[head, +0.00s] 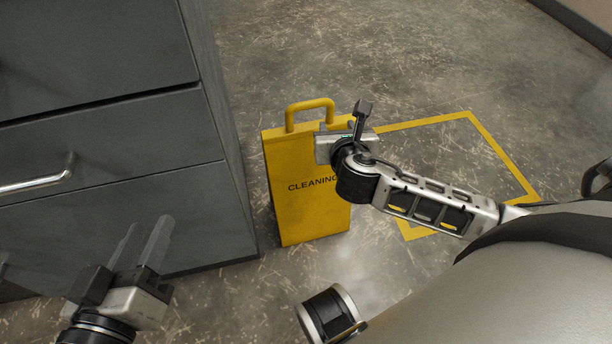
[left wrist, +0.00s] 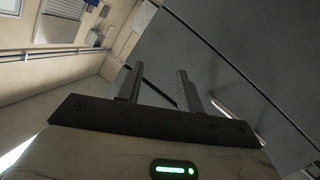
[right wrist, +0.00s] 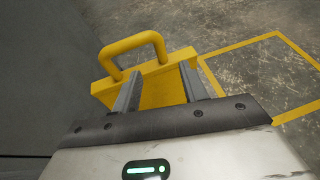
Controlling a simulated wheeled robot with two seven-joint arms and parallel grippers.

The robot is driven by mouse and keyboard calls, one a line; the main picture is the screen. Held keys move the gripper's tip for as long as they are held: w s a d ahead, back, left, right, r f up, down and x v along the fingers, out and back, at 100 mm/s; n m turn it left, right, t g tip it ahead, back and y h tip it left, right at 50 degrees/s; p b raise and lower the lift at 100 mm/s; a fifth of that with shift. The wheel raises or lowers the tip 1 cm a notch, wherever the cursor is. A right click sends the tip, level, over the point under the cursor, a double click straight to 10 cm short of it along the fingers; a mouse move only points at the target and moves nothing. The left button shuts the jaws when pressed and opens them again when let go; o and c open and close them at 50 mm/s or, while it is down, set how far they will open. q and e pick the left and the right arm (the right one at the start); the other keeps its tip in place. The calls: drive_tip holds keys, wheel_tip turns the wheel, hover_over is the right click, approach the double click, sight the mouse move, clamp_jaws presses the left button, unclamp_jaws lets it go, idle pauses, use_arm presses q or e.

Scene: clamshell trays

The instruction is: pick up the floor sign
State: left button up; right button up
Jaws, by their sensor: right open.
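The floor sign (head: 306,212) is a yellow folded board with the word "CLEANING" and a loop handle (head: 310,106) on top. It stands upright on the floor beside the grey cabinet. My right gripper (head: 345,118) is open and empty at the sign's upper right side, hiding part of its top and right edge. In the right wrist view the handle (right wrist: 132,46) lies ahead and left of the open fingers (right wrist: 160,85), not between them. My left gripper (head: 143,240) is open and empty in front of the cabinet, left of the sign; its parted fingers show in the left wrist view (left wrist: 157,85).
A grey drawer cabinet (head: 110,190) with a metal handle (head: 35,184) stands directly left of the sign. A yellow outlined square (head: 505,165) is marked on the floor to the right. The floor behind the sign is clear.

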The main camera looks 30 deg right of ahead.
sight(331, 113)
drive_tip(key=b+x, duration=0.2)
drive_tip(key=x, duration=0.4)
drive_tip(key=shift+s+f, duration=0.15)
drive_tip(key=shift+f, duration=0.05)
drive_tip(key=shift+b+x, duration=0.6)
drive_tip(key=shift+x, duration=0.25)
drive_tip(key=shift+w+d, duration=0.1)
drive_tip(key=shift+w, duration=0.35)
drive_tip(key=b+x, duration=0.4)
drive_tip(key=shift+w+f, duration=0.2)
drive_tip(key=shift+f, duration=0.1)
drive_tip(key=shift+w+d, duration=0.1)
use_arm(q)
wheel_tip(331, 113, up, 10)
drive_tip(key=w+m+t+h, duration=0.1)
drive_tip(key=m+t+h, duration=0.4)
drive_tip(key=m, duration=0.1)
drive_tip(key=shift+w+a+f+m, duration=0.15)
drive_tip(key=shift+w+a+m, duration=0.15)
drive_tip(key=shift+w, duration=0.1)
use_arm(e)
clamp_jaws()
drive_tip(key=shift+r, duration=0.15)
